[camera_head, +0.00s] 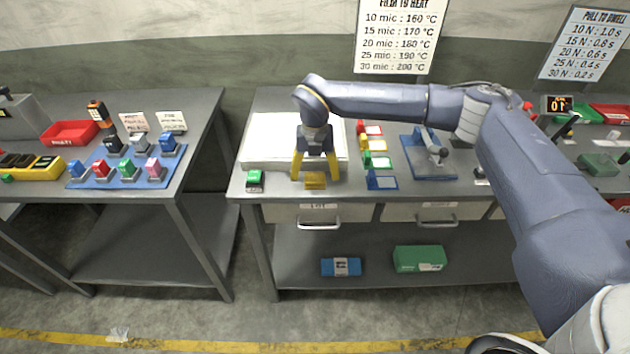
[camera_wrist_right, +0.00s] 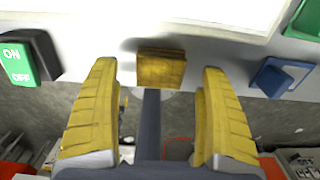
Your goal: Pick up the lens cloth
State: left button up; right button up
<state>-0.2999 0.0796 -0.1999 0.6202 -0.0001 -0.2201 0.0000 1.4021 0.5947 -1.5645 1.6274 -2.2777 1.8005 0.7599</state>
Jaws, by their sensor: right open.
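A small, flat, yellow-brown piece, which looks like the lens cloth (camera_head: 315,181), lies at the front edge of the middle table. It also shows in the right wrist view (camera_wrist_right: 161,68), just beyond and between the fingertips. My right gripper (camera_head: 314,174) is open, with its yellow fingers pointing down on either side of the cloth. In the right wrist view both fingers stand apart from the cloth, with clear gaps left and right, and nothing is held. My left gripper is not in view.
A white tray or sheet (camera_head: 268,140) lies behind the cloth. A green ON/OFF switch (camera_head: 255,178) stands to its left, and a blue-edged card (camera_head: 381,180) lies to its right. A drawer handle (camera_head: 319,225) juts out below. A separate table (camera_head: 176,183) stands left across a gap.

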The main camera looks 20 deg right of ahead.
aim_at(315, 177)
notch_tip(315, 177, down, 2)
jog(key=shift+f, duration=0.1)
jog(key=c, duration=1)
notch_tip(315, 177, up, 20)
jog(key=shift+r, duration=0.1)
dwell(0.4)
